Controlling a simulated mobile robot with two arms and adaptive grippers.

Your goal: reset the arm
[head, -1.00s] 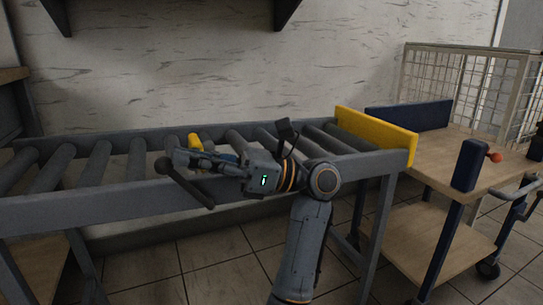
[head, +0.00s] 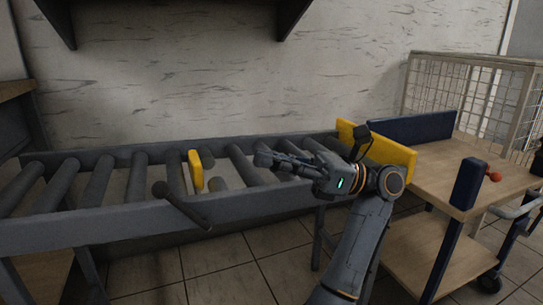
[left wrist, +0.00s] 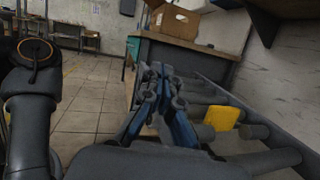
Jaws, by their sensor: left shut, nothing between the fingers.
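My left gripper (head: 266,157) is above the rollers of the conveyor in the head view, with its fingers pointing left. Its arm comes up from the lower middle and bends left at the wrist. In the left wrist view the two fingers (left wrist: 160,72) are closed together, with nothing between them. The gripper is clear of the yellow piece (head: 196,170), which stands on the conveyor to its left. The yellow piece also shows in the left wrist view (left wrist: 222,118), right of the fingers. My right gripper is not seen.
The grey roller conveyor (head: 110,222) runs across the head view, with a dark rod (head: 182,206) at its front rail and a yellow end plate (head: 388,148). A wooden cart (head: 425,180) stands at the right. A cardboard box (left wrist: 175,22) sits on a far counter.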

